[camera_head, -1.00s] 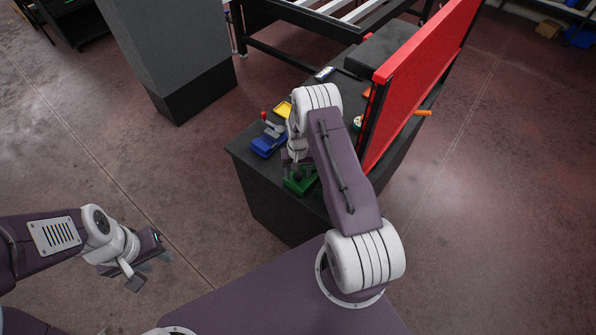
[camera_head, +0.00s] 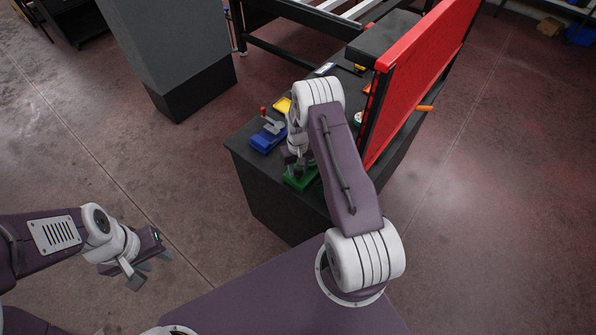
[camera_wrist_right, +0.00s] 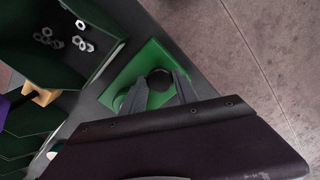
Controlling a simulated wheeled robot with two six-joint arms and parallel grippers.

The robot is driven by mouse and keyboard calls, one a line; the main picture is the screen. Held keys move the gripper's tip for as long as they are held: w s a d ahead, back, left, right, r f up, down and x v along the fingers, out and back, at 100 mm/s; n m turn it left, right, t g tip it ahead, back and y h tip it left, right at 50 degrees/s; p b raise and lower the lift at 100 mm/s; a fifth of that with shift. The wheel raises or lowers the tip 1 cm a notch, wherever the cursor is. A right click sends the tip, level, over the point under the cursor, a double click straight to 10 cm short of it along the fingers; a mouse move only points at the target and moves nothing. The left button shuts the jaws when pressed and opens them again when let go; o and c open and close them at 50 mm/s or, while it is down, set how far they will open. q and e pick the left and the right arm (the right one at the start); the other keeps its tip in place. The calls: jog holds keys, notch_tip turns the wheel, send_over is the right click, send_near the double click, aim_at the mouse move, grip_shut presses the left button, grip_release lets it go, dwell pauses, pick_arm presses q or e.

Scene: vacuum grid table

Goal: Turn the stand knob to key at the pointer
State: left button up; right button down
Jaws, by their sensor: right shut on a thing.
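The green stand (camera_wrist_right: 143,62) sits at the near corner of the black worktop. It also shows in the head view (camera_head: 301,182), partly covered by my right arm. Its round black knob (camera_wrist_right: 160,79) shows between the fingers in the right wrist view. My right gripper (camera_wrist_right: 161,82) is shut on the knob, one finger on each side; it also shows in the head view (camera_head: 297,168). The key marks and the pointer cannot be made out. My left gripper (camera_head: 152,270) is open and empty, over the floor away from the bench.
A red panel (camera_head: 418,82) rises at the right of the worktop. Green bins (camera_wrist_right: 72,28), one with several nuts, lie beside the stand in the wrist view.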

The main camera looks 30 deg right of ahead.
jog(key=n+b, duration=0.2)
jog(key=n, duration=0.1)
jog(key=shift+f+n, duration=0.15)
jog(key=shift+n, duration=0.25)
jog(key=n+b, duration=0.2)
jog(key=n, duration=0.1)
jog(key=shift+n, duration=0.3)
jog(key=n+b, duration=0.1)
jog(key=n, duration=0.2)
jog(key=shift+n, duration=0.3)
jog(key=shift+n+b, duration=0.65)
jog(key=shift+n, duration=1.35)
jog(key=c, duration=0.9)
grip_release()
